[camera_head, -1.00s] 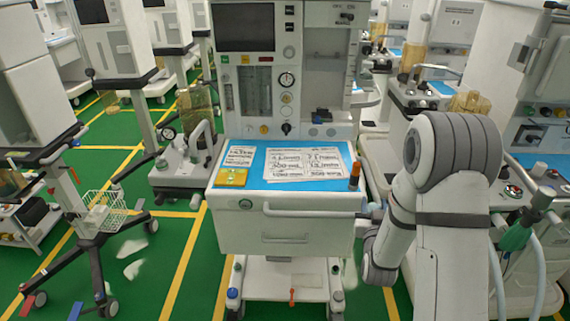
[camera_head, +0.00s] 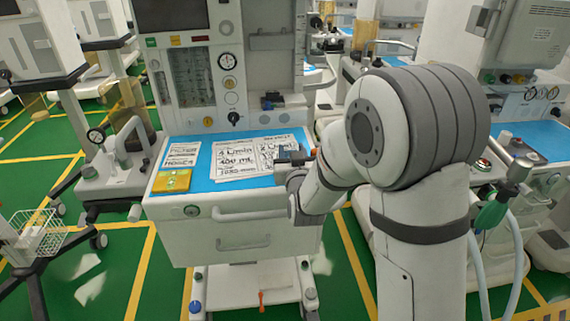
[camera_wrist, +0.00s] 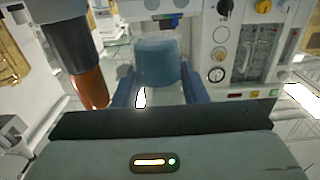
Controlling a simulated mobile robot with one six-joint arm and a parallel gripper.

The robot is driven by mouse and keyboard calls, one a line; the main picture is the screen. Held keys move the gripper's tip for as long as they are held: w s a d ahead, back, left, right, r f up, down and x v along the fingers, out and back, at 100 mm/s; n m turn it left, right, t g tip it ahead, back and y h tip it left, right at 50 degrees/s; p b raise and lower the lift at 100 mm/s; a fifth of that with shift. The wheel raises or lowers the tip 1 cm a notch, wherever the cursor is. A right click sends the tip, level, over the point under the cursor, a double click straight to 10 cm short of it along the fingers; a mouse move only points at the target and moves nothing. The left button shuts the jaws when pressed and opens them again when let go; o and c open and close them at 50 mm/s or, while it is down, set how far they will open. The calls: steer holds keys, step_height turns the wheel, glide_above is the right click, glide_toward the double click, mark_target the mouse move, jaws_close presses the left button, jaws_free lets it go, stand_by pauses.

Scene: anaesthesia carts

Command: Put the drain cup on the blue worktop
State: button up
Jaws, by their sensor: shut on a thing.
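The blue worktop (camera_head: 205,158) spans the top of the cart in the head view, with printed sheets over much of it. My gripper (camera_head: 294,156) is at the worktop's right side, above it or its edge; the exact height is unclear. In the wrist view my gripper (camera_wrist: 158,82) has its blue fingers shut on a translucent blue-grey cup (camera_wrist: 158,62), which looks like the drain cup. In the head view the cup cannot be made out clearly at the gripper. The cup appears apart from the worktop, but contact cannot be confirmed.
A dark and orange cylinder (camera_wrist: 88,75) stands close beside the cup in the wrist view. A yellow box (camera_head: 172,181) sits at the worktop's front left, and printed sheets (camera_head: 240,156) lie across its middle. The machine panel (camera_head: 228,75) rises behind.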

steer(key=shift+s+a+f, duration=0.1)
steer(key=shift+f, duration=0.9)
steer(key=shift+s+a+f, duration=0.1)
steer(key=shift+f, duration=0.85)
steer(key=shift+f+b, duration=0.1)
steer(key=shift+b, duration=0.2)
steer(key=o, duration=0.7)
steer(key=shift+c, duration=0.2)
